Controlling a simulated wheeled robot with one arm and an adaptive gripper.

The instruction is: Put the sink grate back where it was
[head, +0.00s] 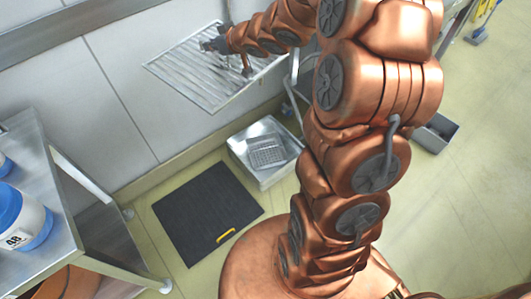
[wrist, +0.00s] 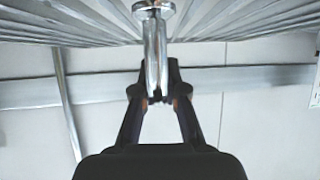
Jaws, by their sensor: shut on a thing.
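A slatted metal grate (head: 180,75), which looks like the sink grate, is raised off the floor beside the pale wall. Its slats also show at the top of the wrist view (wrist: 80,18). My gripper (head: 212,44) is over the grate's middle in the head view. In the wrist view my gripper (wrist: 158,95) is shut on an upright metal post (wrist: 153,50) with a round end. I cannot tell how the post joins the grate.
A metal basin (head: 240,150) with a small rack in it stands on the floor below. A black mat (head: 190,215) with a yellow handle lies in front. A metal table (head: 35,160) with blue-and-white containers is at left. A grey box (head: 437,132) is at right, with open floor around it.

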